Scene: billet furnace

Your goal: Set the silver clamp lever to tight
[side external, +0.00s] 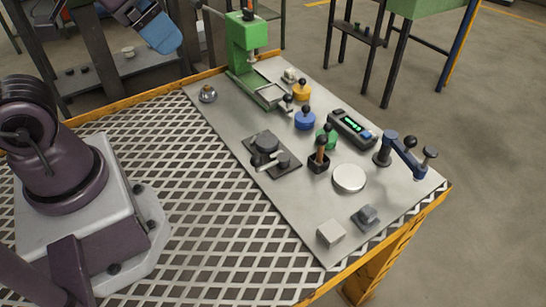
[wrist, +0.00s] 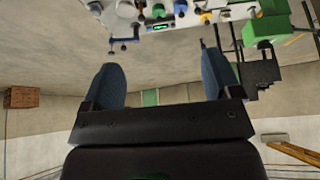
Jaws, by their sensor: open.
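No lever is plainly silver in these views, so I cannot tell for sure which is the clamp lever. A dark plate (side external: 287,163) near the bench's middle carries a round body and a short lever (side external: 266,159) with a pale grey part. A blue clamp-like arm (side external: 405,157) with dark knobs stands at the panel's right edge; it also shows at the top of the wrist view (wrist: 124,40). My gripper (wrist: 162,82) is open and empty, its two blue fingers wide apart. In the side view its blue end (side external: 160,30) is at the top left, above and away from the panel.
A green press (side external: 246,45) stands at the panel's back. Yellow (side external: 302,91) and blue (side external: 305,120) knobs, a lit display box (side external: 351,127), a black-handled stick (side external: 319,157), a pale disc (side external: 349,179) and grey blocks (side external: 330,233) crowd the right. The mesh (side external: 210,200) is clear.

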